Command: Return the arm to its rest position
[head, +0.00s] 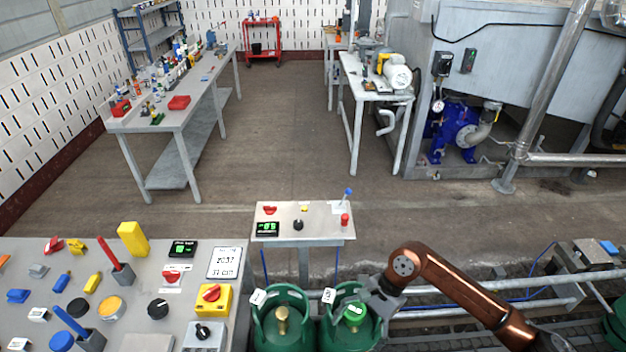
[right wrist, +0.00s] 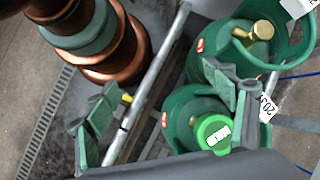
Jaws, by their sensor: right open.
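My right arm, copper coloured, reaches in from the lower right of the head view. Its gripper (head: 378,302) is over the right edge of a green gas cylinder (head: 338,335) with a bright green cap. In the right wrist view the gripper (right wrist: 168,112) is open, its two fingers apart with nothing held between them. The capped cylinder (right wrist: 180,103) shows beside the right finger, its green cap (right wrist: 212,132) bearing a small white label. My left gripper is in neither view.
A second green cylinder (head: 262,338) with a bare brass valve stands to the left. A small control table (head: 325,232) is behind the cylinders. A grey panel (head: 110,300) with knobs and blocks fills the lower left. Conveyor rails (head: 545,303) run to the right.

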